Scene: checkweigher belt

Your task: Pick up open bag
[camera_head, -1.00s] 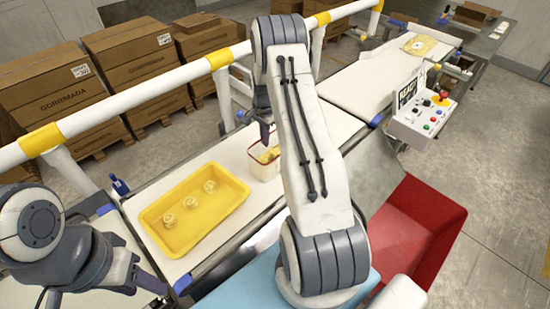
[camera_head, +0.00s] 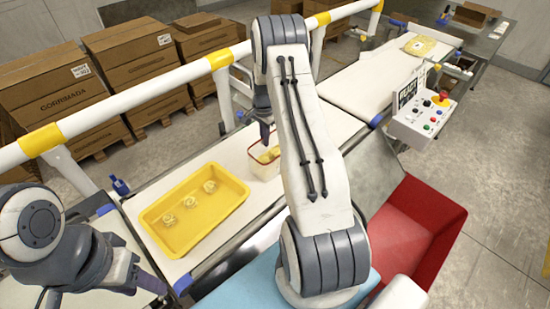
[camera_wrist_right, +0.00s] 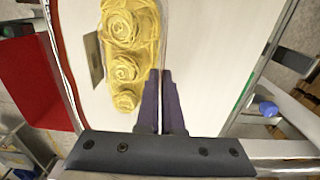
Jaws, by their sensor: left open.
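In the right wrist view the yellow nests (camera_wrist_right: 124,45) lie just left of the fingers. My right gripper (camera_wrist_right: 161,78) is at the bag's back edge, its two dark fingers close together with the thin bag wall seemingly between them. My left gripper (camera_head: 152,284) is low at the left in the head view, away from the bag, its fingertips hard to make out.
A yellow tray (camera_head: 153,216) with 3 pasta nests sits on the belt, left of the bag. A white and yellow rail (camera_head: 150,82) runs behind the belt. A control box (camera_head: 425,118) and a red bin (camera_head: 440,215) are at the right. A yellow bag (camera_head: 428,47) lies farther along.

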